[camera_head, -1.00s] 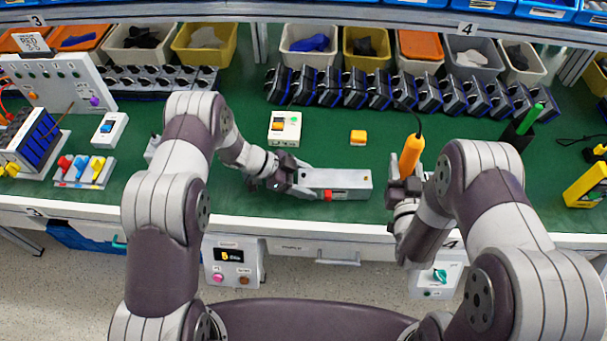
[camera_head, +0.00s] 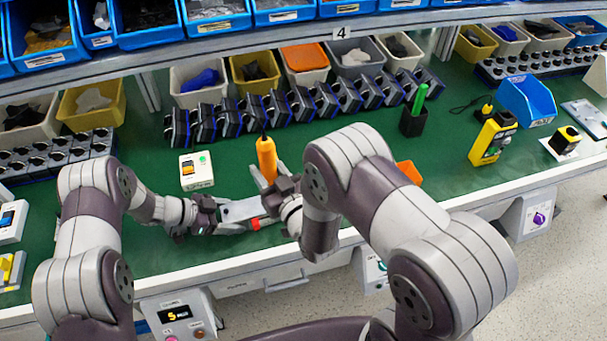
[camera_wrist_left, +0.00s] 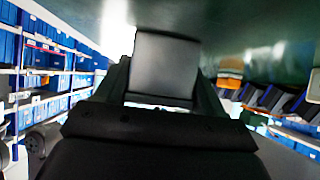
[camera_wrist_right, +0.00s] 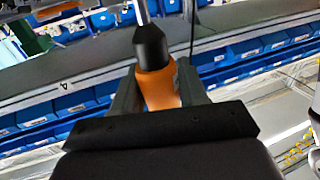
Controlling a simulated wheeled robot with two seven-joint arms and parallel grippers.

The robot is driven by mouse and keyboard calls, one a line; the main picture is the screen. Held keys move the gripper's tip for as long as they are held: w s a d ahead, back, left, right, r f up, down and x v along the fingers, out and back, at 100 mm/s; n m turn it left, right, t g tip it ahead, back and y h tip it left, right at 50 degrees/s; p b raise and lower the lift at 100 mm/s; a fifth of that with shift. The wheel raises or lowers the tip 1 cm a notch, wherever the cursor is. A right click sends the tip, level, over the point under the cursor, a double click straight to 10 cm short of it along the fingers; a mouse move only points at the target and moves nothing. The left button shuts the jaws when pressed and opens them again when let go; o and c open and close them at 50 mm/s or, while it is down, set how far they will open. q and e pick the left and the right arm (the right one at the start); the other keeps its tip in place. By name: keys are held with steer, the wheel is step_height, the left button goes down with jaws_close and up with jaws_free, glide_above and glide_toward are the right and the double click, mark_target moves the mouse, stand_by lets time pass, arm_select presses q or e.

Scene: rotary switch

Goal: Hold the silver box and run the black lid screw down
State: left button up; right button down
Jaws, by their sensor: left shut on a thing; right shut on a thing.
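The silver box (camera_head: 240,211) lies on the green bench, with a small red part on its front side. My left gripper (camera_head: 208,214) is shut on its left end; the box's end shows between the fingers in the left wrist view (camera_wrist_left: 165,65). My right gripper (camera_head: 284,188) is shut on an orange screwdriver (camera_head: 266,158), held about upright at the box's right end. In the right wrist view the orange grip (camera_wrist_right: 158,88) is between the fingers, with a black collar and metal shaft beyond. The black lid screw and driver tip are hidden in the head view.
A white switch box (camera_head: 196,171) stands behind the silver box. A row of black-and-blue units and bins (camera_head: 255,72) runs along the back. A black holder with a green tool (camera_head: 414,118) and an orange item (camera_head: 408,172) are right of my right arm.

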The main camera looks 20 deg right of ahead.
steer(key=w+a+r+n+g+y, duration=0.1)
steer(key=a+r+n+g+y, duration=0.2)
steer(key=a, duration=0.9)
steer(key=shift+t+y, duration=0.6)
steer(key=shift+y, duration=0.1)
steer(key=f, duration=0.5)
steer(key=shift+w+f, duration=0.1)
steer(key=shift+w, duration=0.25)
arm_select(q)
steer(key=o, duration=0.7)
steer(key=c, duration=0.5)
steer(key=shift+c, duration=0.9)
arm_select(e)
steer(key=c, duration=1.4)
jaws_free()
jaws_close()
